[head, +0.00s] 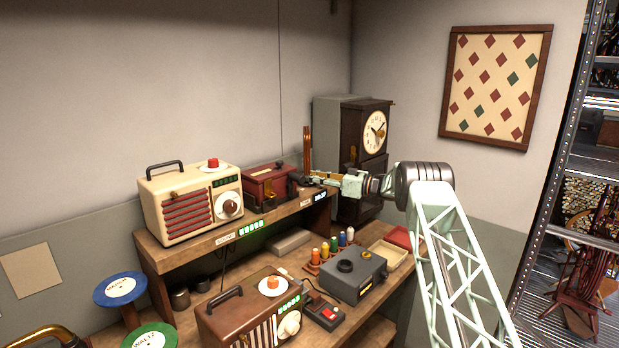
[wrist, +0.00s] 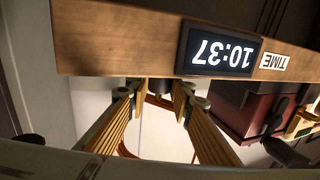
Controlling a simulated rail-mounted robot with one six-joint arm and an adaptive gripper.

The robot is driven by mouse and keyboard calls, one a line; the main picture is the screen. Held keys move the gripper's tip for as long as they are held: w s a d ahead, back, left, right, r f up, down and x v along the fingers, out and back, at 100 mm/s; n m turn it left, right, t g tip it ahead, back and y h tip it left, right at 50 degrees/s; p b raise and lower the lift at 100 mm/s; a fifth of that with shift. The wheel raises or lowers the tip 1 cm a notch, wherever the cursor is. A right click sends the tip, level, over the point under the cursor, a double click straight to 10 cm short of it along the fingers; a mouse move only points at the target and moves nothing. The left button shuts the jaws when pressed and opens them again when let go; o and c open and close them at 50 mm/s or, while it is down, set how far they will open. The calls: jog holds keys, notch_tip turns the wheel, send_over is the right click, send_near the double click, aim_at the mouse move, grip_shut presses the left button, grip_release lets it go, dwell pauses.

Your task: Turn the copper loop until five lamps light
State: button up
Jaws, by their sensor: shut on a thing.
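The copper loop (head: 307,150) stands upright at the right end of the upper shelf and looks nearly edge-on in the head view. My gripper (head: 314,181) reaches in from the right at the loop's lower part and is shut on it. In the wrist view, my gripper's two fingers (wrist: 160,90) stand on either side of the loop's copper band (wrist: 158,101); the exact contact is partly hidden. A strip of several small green lamps (head: 251,227) on the shelf's front edge glows; I cannot tell clearly whether all are lit.
A cream radio (head: 190,203) and a red box (head: 268,186) stand on the shelf (head: 190,254). A clock display (wrist: 219,52) reads 10:37, upside down. A tall clock (head: 365,145) stands behind my gripper. Below are a brown radio (head: 240,322), a grey box (head: 352,276) and thread spools (head: 334,246).

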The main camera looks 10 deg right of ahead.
jog(key=shift+r, duration=0.1)
jog(key=o, duration=1.2)
jog(key=shift+c, duration=0.2)
jog(key=shift+d, duration=0.1)
jog(key=v, duration=1.1)
jog(key=shift+s+d, duration=0.25)
jog(key=shift+s, duration=0.05)
jog(key=shift+c, duration=0.6)
